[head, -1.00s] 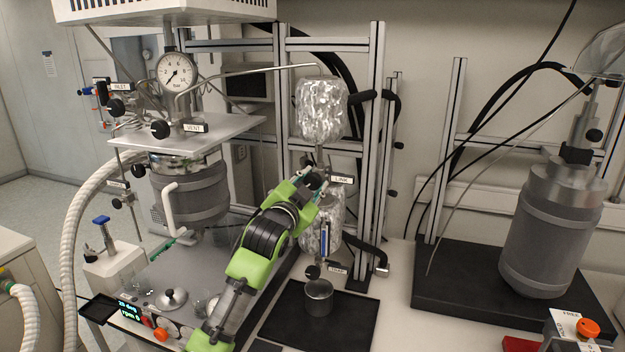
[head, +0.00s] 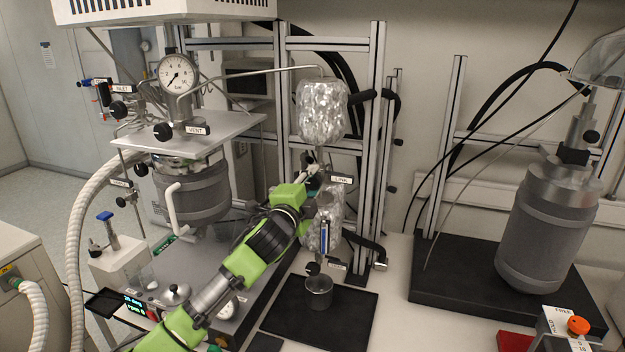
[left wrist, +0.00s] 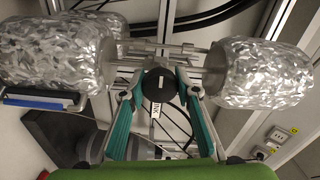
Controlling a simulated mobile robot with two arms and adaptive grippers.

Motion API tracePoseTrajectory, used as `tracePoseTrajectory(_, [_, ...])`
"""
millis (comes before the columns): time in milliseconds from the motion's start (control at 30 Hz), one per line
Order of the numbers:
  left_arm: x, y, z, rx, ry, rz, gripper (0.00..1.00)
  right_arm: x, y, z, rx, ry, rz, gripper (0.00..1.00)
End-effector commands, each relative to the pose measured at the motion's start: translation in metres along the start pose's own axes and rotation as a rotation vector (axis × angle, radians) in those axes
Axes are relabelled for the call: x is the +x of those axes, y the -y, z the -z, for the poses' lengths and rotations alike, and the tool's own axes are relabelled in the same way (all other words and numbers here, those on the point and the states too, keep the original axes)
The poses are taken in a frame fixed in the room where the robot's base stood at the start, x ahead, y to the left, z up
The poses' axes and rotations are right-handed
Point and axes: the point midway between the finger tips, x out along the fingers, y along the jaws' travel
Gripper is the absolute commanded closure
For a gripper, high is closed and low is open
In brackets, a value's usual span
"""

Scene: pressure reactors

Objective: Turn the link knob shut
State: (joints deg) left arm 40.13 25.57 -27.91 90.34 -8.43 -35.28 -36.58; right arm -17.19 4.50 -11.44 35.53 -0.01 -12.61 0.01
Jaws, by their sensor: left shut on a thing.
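The black round link knob (left wrist: 159,86) sits between the two foil-wrapped vessels. In the left wrist view the teal fingers of my left gripper (left wrist: 160,88) are on both sides of it, shut on it. In the head view my left gripper (head: 313,172) reaches to the pipe beside the LINK label (head: 342,180); its fingers mostly hide the knob there. The upper foil vessel (head: 322,110) is above the gripper and the lower foil vessel (head: 334,205) is below, partly hidden by my arm. My right gripper is not in view.
A metal reactor (head: 192,195) with a pressure gauge (head: 176,73) and vent knob (head: 163,132) stands left of my arm. A metal cup (head: 319,290) stands on a black tray (head: 345,315) below. Frame posts (head: 375,120) rise close to the right of the vessels.

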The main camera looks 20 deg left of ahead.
Motion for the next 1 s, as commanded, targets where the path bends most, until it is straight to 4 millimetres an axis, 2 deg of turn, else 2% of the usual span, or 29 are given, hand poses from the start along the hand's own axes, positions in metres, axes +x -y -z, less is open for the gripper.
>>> tracePoseTrajectory(567, [0.0000,0.0002,0.0004,0.034,-0.001,0.001,0.92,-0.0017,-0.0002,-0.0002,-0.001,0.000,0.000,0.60])
tracePoseTrajectory(600, [0.0000,0.0002,0.0004,0.034,0.000,0.001,0.66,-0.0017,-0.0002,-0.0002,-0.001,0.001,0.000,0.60])
tracePoseTrajectory(667, [0.0000,0.0002,0.0004,0.034,0.000,0.001,0.53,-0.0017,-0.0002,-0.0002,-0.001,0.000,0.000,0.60])
tracePoseTrajectory(1000, [-0.0006,0.0001,0.0003,0.032,0.000,0.000,0.53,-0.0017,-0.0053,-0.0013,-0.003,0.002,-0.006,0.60])
